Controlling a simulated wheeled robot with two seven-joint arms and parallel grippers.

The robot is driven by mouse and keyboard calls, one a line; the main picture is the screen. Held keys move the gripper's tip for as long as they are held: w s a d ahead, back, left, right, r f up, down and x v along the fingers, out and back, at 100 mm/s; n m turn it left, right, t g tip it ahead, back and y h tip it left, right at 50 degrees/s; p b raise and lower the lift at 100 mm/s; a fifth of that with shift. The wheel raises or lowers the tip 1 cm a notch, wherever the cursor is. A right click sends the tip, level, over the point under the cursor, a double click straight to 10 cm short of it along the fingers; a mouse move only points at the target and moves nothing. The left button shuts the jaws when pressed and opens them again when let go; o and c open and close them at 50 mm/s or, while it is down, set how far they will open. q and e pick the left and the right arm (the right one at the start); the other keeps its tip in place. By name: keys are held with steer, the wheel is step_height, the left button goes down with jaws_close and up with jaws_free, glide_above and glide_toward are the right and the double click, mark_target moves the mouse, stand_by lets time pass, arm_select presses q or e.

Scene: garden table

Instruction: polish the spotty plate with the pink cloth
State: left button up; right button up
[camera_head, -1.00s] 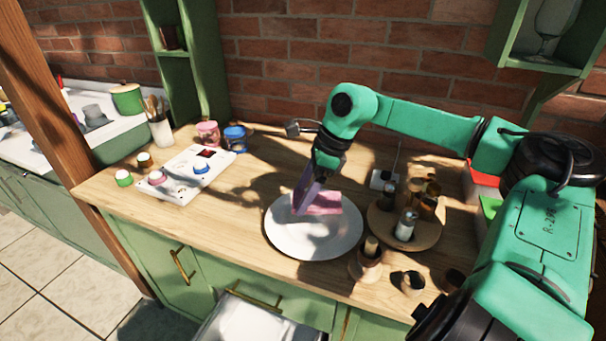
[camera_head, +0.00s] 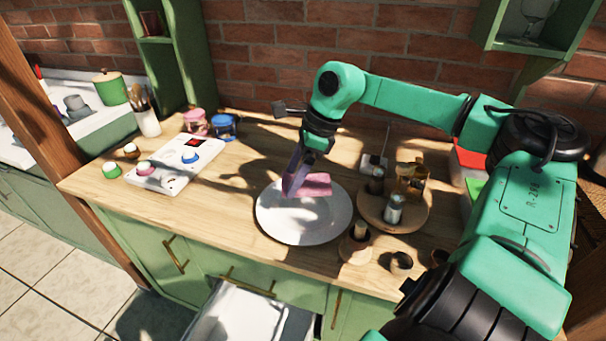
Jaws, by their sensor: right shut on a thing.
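The white plate (camera_head: 300,225) lies on the wooden counter; shadows fall across it and I cannot make out spots. The pink cloth (camera_head: 318,184) is at the far part of the plate, partly hidden behind my right gripper. My right gripper (camera_head: 293,187) points down over the plate, its jaws shut on the cloth. The fingertips are small and dark in this view. My left gripper is not in view.
A round wooden tray (camera_head: 412,219) with jars and a shaker stands close right of the plate. A small wooden holder (camera_head: 356,246) is at the plate's front right. A white panel (camera_head: 178,166) with knobs lies left. Counter between panel and plate is clear.

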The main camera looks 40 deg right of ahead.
steer(key=b, duration=0.7)
glide_toward(287, 216)
steer(key=shift+x, duration=2.55)
steer(key=o, duration=0.9)
steer(key=v, duration=1.4)
steer(key=shift+r+p, duration=0.4)
